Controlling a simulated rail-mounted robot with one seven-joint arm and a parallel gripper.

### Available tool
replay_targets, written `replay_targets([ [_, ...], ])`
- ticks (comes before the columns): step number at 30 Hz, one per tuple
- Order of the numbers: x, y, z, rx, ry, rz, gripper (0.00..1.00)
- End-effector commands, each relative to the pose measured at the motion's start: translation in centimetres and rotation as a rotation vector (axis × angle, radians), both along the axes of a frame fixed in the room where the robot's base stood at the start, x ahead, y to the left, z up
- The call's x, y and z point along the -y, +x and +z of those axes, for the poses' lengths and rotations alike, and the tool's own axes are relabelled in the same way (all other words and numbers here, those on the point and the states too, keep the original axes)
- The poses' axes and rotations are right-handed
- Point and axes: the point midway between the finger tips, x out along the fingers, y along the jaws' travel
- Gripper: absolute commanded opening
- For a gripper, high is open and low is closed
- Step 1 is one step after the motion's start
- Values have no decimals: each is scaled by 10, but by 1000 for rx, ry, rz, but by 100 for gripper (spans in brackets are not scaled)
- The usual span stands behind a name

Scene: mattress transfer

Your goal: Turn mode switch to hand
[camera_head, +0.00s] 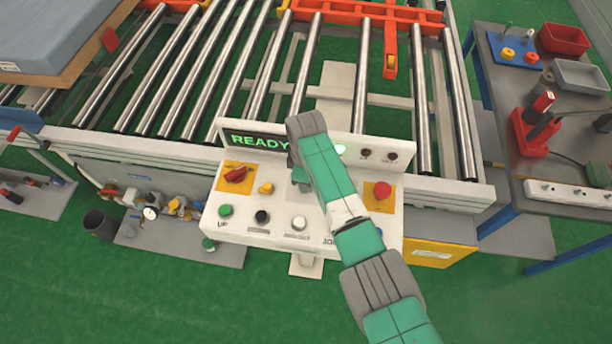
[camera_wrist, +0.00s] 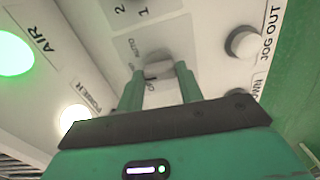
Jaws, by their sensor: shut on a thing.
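The white control panel (camera_head: 222,208) stands in front of the roller conveyor, its display reading READY. My arm reaches over its middle and hides the mode switch in the head view. My gripper (camera_head: 302,184) points down at the panel there. In the wrist view the mode switch (camera_wrist: 158,69) is a grey knob with an AUTO label beside it. My gripper (camera_wrist: 159,78) has one finger on each side of the knob and is shut on it. The fingers partly cover the knob and its other labels, so where it points is hard to tell.
A red rotary switch (camera_head: 236,174) and a red button (camera_head: 382,191) on yellow plates flank my gripper. Green (camera_head: 225,211), black (camera_head: 262,216) and white (camera_head: 299,223) buttons line the front. A JOG OUT button (camera_wrist: 243,42) is close by. A tool table (camera_head: 540,190) stands right.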

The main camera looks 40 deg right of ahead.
Motion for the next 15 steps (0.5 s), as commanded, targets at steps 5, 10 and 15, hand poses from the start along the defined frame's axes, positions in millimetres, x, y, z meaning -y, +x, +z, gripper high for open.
replay_targets([
  [5,0,0,0,1,1,42,14],
  [10,0,0,0,1,1,57,14],
  [15,0,0,0,1,1,59,14],
])
